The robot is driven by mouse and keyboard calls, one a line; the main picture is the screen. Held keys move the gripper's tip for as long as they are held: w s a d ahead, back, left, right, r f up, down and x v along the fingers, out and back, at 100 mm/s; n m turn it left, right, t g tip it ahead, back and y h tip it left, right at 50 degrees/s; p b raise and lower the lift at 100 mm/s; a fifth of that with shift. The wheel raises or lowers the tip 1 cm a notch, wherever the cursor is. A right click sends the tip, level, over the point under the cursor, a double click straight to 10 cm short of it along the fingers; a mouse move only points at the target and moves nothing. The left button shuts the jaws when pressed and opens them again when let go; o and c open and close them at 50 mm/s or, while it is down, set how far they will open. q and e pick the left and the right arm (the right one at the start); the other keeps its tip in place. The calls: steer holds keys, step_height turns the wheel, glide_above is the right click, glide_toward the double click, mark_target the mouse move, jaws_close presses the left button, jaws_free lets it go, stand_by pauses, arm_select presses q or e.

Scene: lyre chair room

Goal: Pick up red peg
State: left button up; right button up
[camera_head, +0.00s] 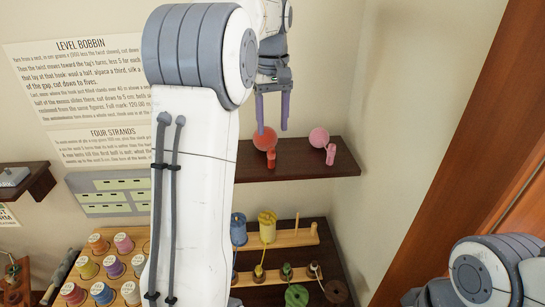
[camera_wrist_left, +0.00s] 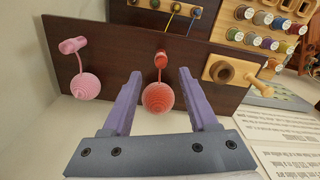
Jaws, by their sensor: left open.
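The red peg (camera_head: 271,160) is on the dark wooden shelf on the wall, joined by a strand to a red yarn ball (camera_head: 264,140). In the left wrist view the red peg (camera_wrist_left: 160,56) lies just beyond the fingertips, and the red ball (camera_wrist_left: 158,98) appears between the fingers. My left gripper (camera_head: 273,126) is open and empty, with its purple fingers pointing down above the shelf. It also shows in the left wrist view (camera_wrist_left: 159,76). I cannot tell whether a finger touches the ball. My right gripper is out of view.
A pink peg (camera_head: 330,157) with a pink yarn ball (camera_head: 318,137) sits to the right on the same shelf (camera_head: 346,168). A wooden spool piece (camera_wrist_left: 224,72) lies on its other side. Below are a spool rack (camera_head: 103,262) and a bobbin board (camera_head: 285,240).

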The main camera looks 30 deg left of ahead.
mark_target(271, 148)
arm_select(q)
step_height(271, 148, down, 4)
steer(key=shift+r, duration=0.1)
steer(key=f, duration=0.1)
steer(key=f+p, duration=0.1)
steer(key=f, duration=0.2)
steer(key=shift+w+a+f, duration=0.1)
steer(key=shift+a+f, duration=0.15)
steer(key=shift+f, duration=0.5)
steer(key=shift+c, duration=0.3)
jaws_close()
